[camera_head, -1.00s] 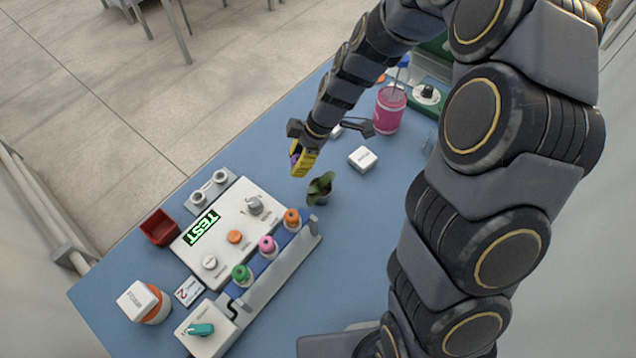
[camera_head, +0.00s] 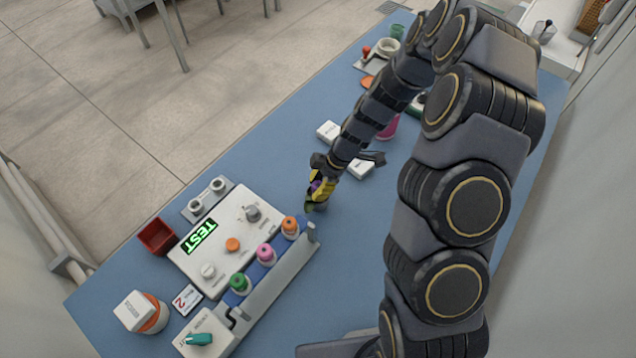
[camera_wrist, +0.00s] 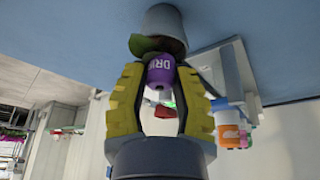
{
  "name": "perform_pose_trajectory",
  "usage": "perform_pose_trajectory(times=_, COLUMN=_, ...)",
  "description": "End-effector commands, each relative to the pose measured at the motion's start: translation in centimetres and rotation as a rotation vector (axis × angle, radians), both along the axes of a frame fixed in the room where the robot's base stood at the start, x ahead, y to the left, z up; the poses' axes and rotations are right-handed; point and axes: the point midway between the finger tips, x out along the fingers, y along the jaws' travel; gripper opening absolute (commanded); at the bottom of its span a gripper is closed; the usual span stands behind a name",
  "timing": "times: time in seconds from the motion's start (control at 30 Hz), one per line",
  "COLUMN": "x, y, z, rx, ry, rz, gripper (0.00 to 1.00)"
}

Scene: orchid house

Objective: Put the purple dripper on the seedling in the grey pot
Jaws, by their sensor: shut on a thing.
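My gripper (camera_head: 319,190) is shut on the purple dripper (camera_wrist: 160,76), which sits between its yellow fingers; the gripper also shows in the wrist view (camera_wrist: 160,72). A bit of purple shows in the head view (camera_head: 316,186). The grey pot (camera_wrist: 164,20) is just beyond the fingertips in the wrist view. The seedling's green leaves (camera_wrist: 146,46) show between pot and dripper, right at the dripper's far end. I cannot tell whether they touch. In the head view a leaf (camera_head: 309,207) peeks out below my gripper, which hides the rest of the seedling and the pot.
A rack (camera_head: 278,274) with orange (camera_head: 290,225), pink (camera_head: 265,252) and green (camera_head: 238,282) drippers stands left of my gripper, beside a white panel reading TEST (camera_head: 222,238). White blocks (camera_head: 329,131) lie behind. The blue table (camera_head: 345,265) is clear in front.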

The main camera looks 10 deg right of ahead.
Motion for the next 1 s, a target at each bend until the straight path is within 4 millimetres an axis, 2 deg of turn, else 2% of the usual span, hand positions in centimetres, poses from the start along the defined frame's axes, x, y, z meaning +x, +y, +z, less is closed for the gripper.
perform_pose_trajectory(times=0.2, x=0.0, y=0.0, z=-0.3, rx=0.0, ry=0.001, rz=0.0, gripper=0.06)
perform_pose_trajectory(times=0.23, x=0.0, y=0.0, z=-0.3, rx=-0.001, ry=0.001, rz=0.0, gripper=0.34)
perform_pose_trajectory(times=0.27, x=0.0, y=0.0, z=-0.3, rx=-0.001, ry=0.0, rz=0.0, gripper=0.47)
perform_pose_trajectory(times=0.67, x=0.0, y=0.0, z=0.1, rx=-0.001, ry=-0.001, rz=-0.001, gripper=0.48)
perform_pose_trajectory(times=0.83, x=0.1, y=-1.0, z=2.3, rx=-0.001, ry=-0.006, rz=-0.004, gripper=0.48)
perform_pose_trajectory(times=1.0, x=0.2, y=-2.5, z=5.8, rx=-0.002, ry=-0.008, rz=-0.003, gripper=0.48)
